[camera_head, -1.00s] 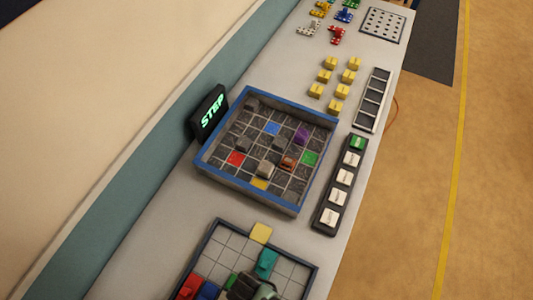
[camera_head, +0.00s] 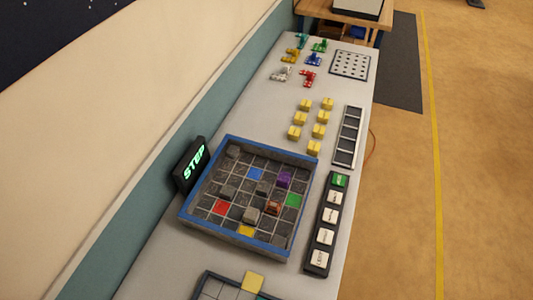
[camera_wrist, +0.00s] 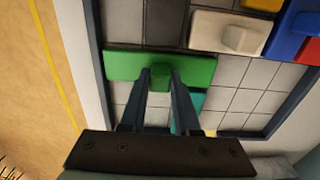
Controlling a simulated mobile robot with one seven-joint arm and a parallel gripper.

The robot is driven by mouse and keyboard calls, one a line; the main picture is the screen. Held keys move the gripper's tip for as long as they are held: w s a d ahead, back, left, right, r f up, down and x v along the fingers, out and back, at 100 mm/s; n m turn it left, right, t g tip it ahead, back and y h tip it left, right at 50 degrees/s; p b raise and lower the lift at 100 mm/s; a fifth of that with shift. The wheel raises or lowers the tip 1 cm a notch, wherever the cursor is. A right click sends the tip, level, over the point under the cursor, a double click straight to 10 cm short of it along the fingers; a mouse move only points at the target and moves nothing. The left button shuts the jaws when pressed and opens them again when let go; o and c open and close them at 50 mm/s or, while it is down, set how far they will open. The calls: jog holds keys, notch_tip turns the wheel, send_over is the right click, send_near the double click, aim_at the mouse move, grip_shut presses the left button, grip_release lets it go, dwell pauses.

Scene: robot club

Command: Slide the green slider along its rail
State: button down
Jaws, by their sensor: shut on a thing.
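The green slider (camera_wrist: 118,65) is a flat bar with a raised grip, lying in the gridded sliding-block tray in the wrist view. My gripper (camera_wrist: 160,75) is shut on the slider's raised grip, its fingers on either side. The fingers hide part of the bar and the grip. The bar's left end lies close to the tray's dark rim (camera_wrist: 96,22). Only the far edge of this tray (camera_head: 209,279) shows at the bottom of the head view, where the green slider and my gripper are out of frame.
A teal piece (camera_wrist: 197,99) sits just below the bar's right part, partly behind a finger. A white piece (camera_wrist: 212,30), a blue piece (camera_wrist: 286,28) and a red piece (camera_wrist: 310,52) lie above and right. Empty grid squares (camera_wrist: 245,100) lie to the lower right.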

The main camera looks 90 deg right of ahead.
jog(key=c, duration=0.9)
grip_release()
notch_tip(320, 180, up, 7)
jog(key=p, duration=0.7)
jog(key=shift+r, duration=0.1)
